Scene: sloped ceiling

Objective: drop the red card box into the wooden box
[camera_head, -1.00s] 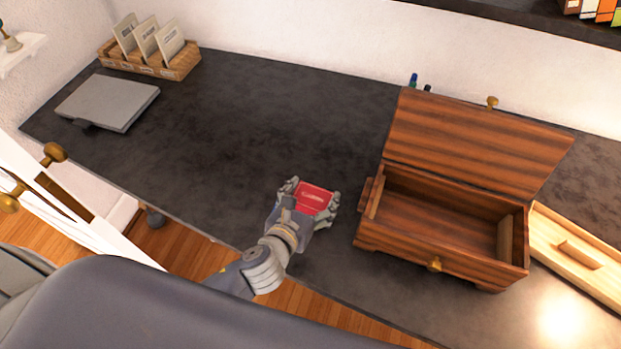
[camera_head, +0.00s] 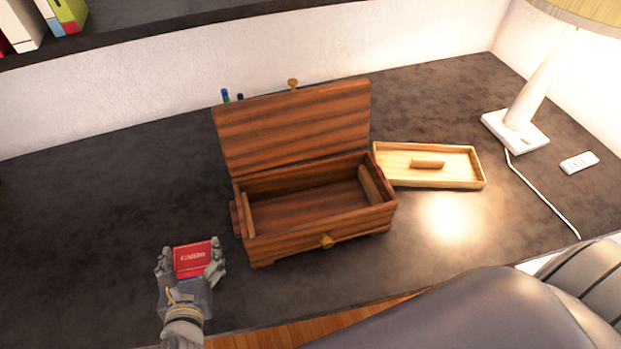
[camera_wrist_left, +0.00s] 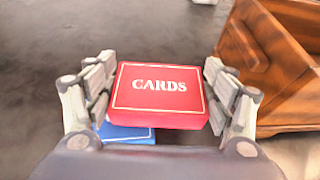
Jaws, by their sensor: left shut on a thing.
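The red card box (camera_head: 193,259) is held between the fingers of my left gripper (camera_head: 191,267), in front of and left of the wooden box. In the left wrist view the red card box (camera_wrist_left: 160,92) shows its "CARDS" lettering, with a finger on each side. A blue edge (camera_wrist_left: 126,133) shows beneath it. The wooden box (camera_head: 318,238) stands on the dark desk with its lid (camera_head: 295,127) raised at the back. Its inside (camera_head: 305,205) looks empty. Its side (camera_wrist_left: 262,50) shows at the right of the left wrist view. My right gripper is not in view.
A pale wooden tray (camera_head: 465,181) lies right of the wooden box. A lamp (camera_head: 515,130), its cord and a white remote (camera_head: 579,162) are at the far right. The dark desk (camera_head: 90,220) is clear on the left.

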